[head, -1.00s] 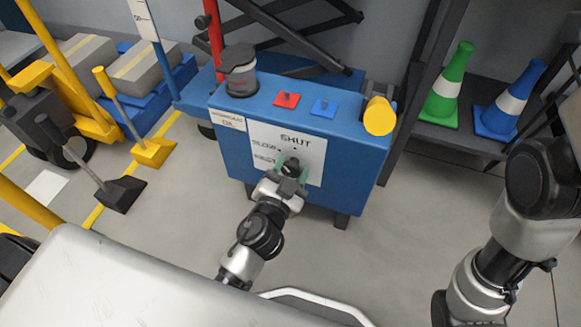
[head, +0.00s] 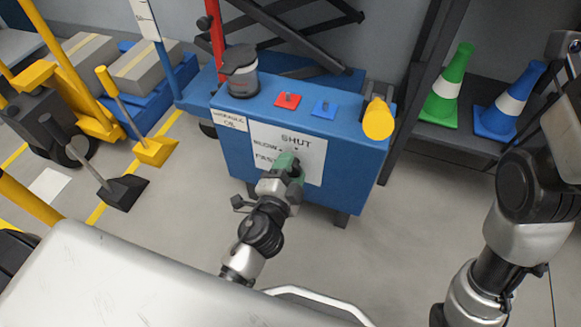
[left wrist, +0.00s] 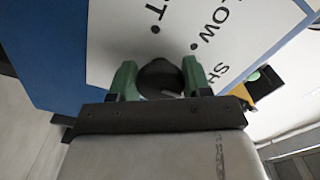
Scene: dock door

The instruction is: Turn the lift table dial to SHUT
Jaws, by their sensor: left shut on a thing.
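The lift table's blue control box (head: 345,155) has a white dial plate (head: 312,165) on its front, lettered SHUT, SLOW and FAST. The black dial (left wrist: 160,76) shows in the left wrist view, between the green fingers of my left gripper (left wrist: 160,82). My left gripper (head: 288,163) is shut on the dial at the plate and covers it in the head view. I cannot tell which mark the dial points to. My right gripper cannot be made out.
Green (head: 447,90) and blue (head: 511,103) cones stand on the right shelf. Grey floor is clear before the box.

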